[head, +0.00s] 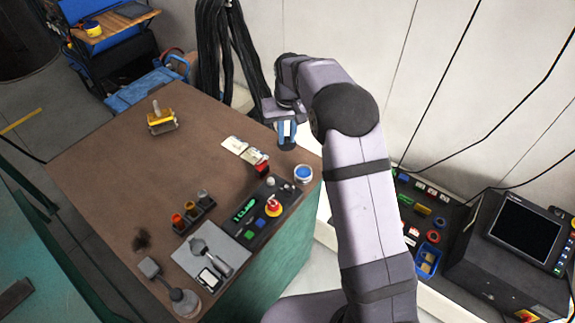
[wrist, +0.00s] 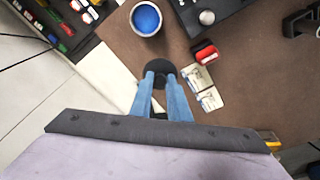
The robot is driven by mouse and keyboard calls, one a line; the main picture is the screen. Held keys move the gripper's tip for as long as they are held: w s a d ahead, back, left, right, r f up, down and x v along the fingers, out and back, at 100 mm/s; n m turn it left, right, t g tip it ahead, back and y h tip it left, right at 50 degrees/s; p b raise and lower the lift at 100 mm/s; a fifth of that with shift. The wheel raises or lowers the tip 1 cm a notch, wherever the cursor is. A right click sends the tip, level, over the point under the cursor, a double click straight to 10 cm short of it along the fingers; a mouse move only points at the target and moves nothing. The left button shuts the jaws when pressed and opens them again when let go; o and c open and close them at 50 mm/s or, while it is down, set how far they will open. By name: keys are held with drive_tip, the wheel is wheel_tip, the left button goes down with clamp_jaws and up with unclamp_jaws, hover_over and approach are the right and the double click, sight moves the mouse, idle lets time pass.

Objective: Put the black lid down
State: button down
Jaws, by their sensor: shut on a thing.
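My gripper (head: 287,131) has blue fingers pointing down at the back right edge of the brown table. Its fingers (wrist: 160,76) are shut on the black lid (wrist: 160,63), a round dark disc with a knob between the fingertips. In the head view the lid (head: 287,145) shows as a dark patch under the fingers, partly hidden by them. I cannot tell whether it touches the table. An open round tin with blue contents (head: 303,173) stands near the lid, apart from it; it also shows in the wrist view (wrist: 146,19).
Cards (head: 234,145) and a red block (head: 262,169) lie beside the lid. A black control panel (head: 256,213) with a red knob is nearer the front. A yellow-handled tool (head: 161,121) stands far left. The middle of the brown table (head: 120,160) is clear.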

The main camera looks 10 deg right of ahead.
sight(289, 149)
drive_tip(key=shift+w+r, duration=0.25)
drive_tip(key=shift+r, duration=0.3)
drive_tip(key=shift+w+r, duration=0.2)
drive_tip(key=shift+r, duration=0.35)
drive_tip(key=shift+s+d+f+m, duration=0.1)
drive_tip(key=shift+s+m, duration=0.2)
drive_tip(key=shift+s, duration=0.3)
drive_tip(key=shift+f+p, duration=1.2)
drive_tip(key=shift+f, duration=3.8)
drive_tip(key=shift+f, duration=0.15)
drive_tip(key=c, duration=1.7)
unclamp_jaws()
drive_tip(key=r, duration=0.4)
drive_tip(key=s+r+b, duration=0.1)
drive_tip(key=r, duration=0.3)
drive_tip(key=s+r+b, duration=0.1)
drive_tip(key=r, duration=0.3)
drive_tip(key=shift+r, duration=0.1)
